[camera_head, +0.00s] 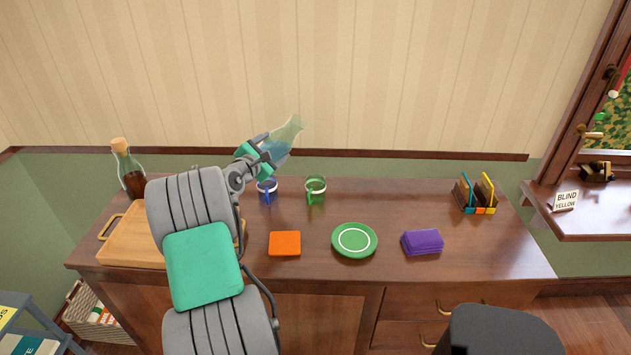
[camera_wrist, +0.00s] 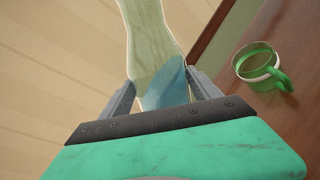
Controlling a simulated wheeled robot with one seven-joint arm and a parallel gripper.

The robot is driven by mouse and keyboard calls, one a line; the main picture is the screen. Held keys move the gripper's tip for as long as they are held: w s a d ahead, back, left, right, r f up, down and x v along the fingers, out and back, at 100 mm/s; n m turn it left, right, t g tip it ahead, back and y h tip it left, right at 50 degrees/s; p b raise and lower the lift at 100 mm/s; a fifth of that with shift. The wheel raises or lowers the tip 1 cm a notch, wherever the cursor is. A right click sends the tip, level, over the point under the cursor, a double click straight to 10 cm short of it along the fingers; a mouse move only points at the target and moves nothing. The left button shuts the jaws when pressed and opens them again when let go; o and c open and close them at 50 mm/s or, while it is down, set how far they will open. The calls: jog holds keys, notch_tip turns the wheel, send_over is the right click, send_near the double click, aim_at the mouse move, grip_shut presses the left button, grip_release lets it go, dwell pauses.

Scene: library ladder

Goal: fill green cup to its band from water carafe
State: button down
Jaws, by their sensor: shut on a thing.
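The water carafe (camera_head: 281,140) is clear glass with bluish water low in its body. My gripper (camera_head: 262,150) is shut on it and holds it above the sideboard, tilted with its mouth up to the right. In the wrist view the carafe (camera_wrist: 160,65) stands between my two fingers (camera_wrist: 162,95). The green cup (camera_head: 316,190) is upright on the sideboard, below and right of the carafe, with a pale band near its rim. It also shows in the wrist view (camera_wrist: 262,68), apart from the carafe. No stream of water shows. The cup's water level cannot be told.
A blue cup (camera_head: 267,190) stands just left of the green cup. In front lie an orange square (camera_head: 285,243), a green plate (camera_head: 354,256) and purple cloths (camera_head: 422,242).

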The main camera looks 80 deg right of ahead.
jog(key=shift+w+m+t+b, duration=0.3)
jog(key=shift+w+m+b, duration=0.1)
jog(key=shift+m+b, duration=0.4)
jog(key=shift+w+f+m+b, duration=0.15)
jog(key=shift+w+m+b, duration=0.05)
jog(key=shift+m+b, duration=0.25)
jog(key=shift+f+m+t+b, duration=0.25)
jog(key=shift+f+t+b, duration=0.05)
jog(key=shift+f+b, duration=0.2)
jog(key=shift+w, duration=0.15)
jog(key=shift+f, duration=0.15)
